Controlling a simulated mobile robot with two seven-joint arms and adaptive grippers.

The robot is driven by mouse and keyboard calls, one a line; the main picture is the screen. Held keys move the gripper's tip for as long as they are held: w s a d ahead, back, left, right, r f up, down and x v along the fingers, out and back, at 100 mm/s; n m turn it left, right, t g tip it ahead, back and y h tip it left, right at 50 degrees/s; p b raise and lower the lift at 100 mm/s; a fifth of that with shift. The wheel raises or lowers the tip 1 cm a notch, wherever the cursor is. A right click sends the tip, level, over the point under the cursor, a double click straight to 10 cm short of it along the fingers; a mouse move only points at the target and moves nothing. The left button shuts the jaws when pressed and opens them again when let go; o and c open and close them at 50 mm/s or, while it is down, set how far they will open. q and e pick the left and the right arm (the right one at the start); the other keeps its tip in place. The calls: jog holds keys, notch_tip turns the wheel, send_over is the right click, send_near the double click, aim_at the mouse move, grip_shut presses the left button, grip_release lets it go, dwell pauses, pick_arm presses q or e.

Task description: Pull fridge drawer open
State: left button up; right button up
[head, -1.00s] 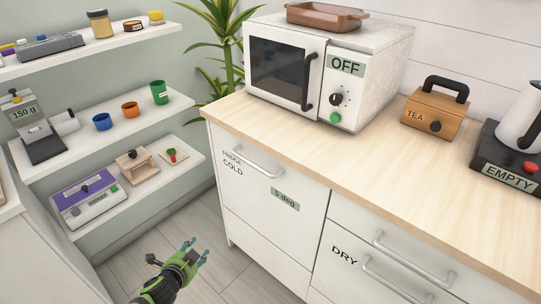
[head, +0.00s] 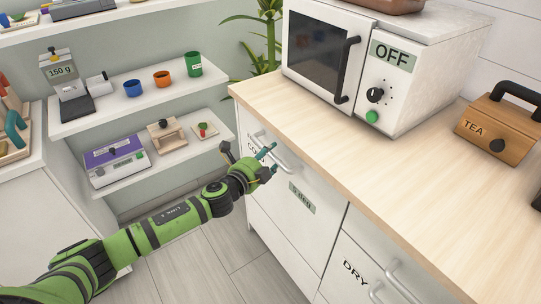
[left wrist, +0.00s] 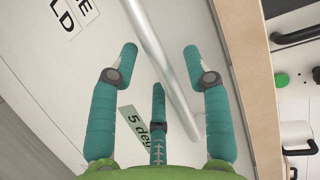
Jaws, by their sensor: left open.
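The fridge drawer (head: 275,200) has a white front with a "COLD" label and a green "5 deg" label. Its front looks flush with the counter, so it is shut. Its silver bar handle (head: 287,163) slants along the top of the front. My left gripper (head: 269,160) is open at the handle. In the left wrist view the handle (left wrist: 160,50) runs slantwise between the spread teal fingers of the left gripper (left wrist: 160,55). Whether any finger touches the bar I cannot tell. My right gripper is not in view.
The wooden counter (head: 330,135) above carries a microwave (head: 335,60) marked "OFF" and a tea box (head: 498,130). The "DRY" drawer (head: 350,275) is at lower right. Shelves (head: 130,105) with cups and scales stand at left. Grey floor (head: 215,250) is clear before the fridge drawer.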

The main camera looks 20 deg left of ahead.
pick_arm(q)
jog(key=shift+w+d+f, duration=0.1)
jog(key=shift+w+d, duration=0.05)
jog(key=shift+w, duration=0.2)
jog(key=c, duration=1)
